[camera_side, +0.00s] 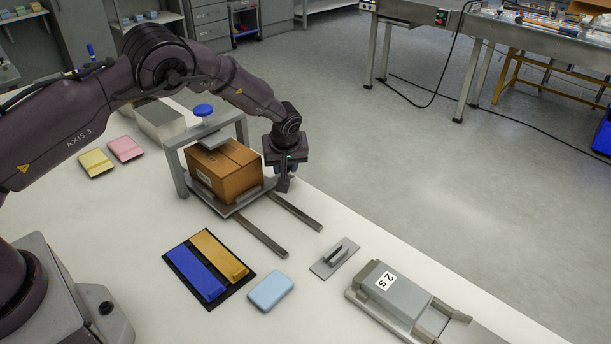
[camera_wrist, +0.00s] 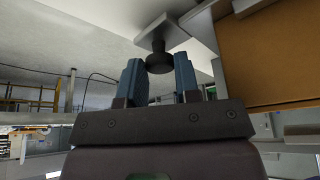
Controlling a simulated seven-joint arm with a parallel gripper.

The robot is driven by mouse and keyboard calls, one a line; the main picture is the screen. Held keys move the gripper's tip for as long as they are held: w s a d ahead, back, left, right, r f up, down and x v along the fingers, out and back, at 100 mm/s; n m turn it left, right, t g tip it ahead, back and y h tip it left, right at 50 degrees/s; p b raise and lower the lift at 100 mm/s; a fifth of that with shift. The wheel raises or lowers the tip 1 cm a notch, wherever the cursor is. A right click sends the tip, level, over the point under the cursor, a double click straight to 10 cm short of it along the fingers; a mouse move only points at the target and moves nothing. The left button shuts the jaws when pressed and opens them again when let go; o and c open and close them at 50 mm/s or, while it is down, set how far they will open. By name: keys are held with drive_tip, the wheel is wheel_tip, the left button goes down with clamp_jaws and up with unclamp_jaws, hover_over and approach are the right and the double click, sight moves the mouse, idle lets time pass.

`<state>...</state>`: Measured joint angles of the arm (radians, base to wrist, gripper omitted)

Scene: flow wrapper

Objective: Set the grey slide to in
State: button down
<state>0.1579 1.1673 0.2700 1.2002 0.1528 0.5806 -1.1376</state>
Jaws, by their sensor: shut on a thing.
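The grey slide (camera_side: 233,209) is a flat tray carrying a brown cardboard box (camera_side: 228,170). It sits at the grey frame (camera_side: 181,172), with the box partly under the frame's pressing plate and two bare rails running out toward the lower right. My gripper (camera_side: 282,186) is low at the slide's right edge, beside the box. In the wrist view, the blue fingers of my gripper (camera_wrist: 160,78) are shut on a dark round knob (camera_wrist: 159,60) joined to a grey plate. The box (camera_wrist: 268,60) fills the right of that view.
A blue-topped plunger (camera_side: 203,110) rises above the frame. A black mat with blue and yellow bars (camera_side: 205,270), a light blue block (camera_side: 271,291), a grey handled plate (camera_side: 335,257) and a grey unit marked 2S (camera_side: 400,285) lie nearer. The table edge runs close beside my gripper.

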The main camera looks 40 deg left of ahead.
drive_tip(key=shift+a, duration=2.75)
drive_tip(key=c, duration=0.8)
unclamp_jaws()
drive_tip(key=shift+d+r, duration=0.1)
drive_tip(key=shift+d, duration=0.1)
drive_tip(key=shift+d+r, duration=0.1)
drive_tip(key=shift+r, duration=0.15)
drive_tip(key=v, duration=1.2)
drive_tip(key=shift+r, duration=0.15)
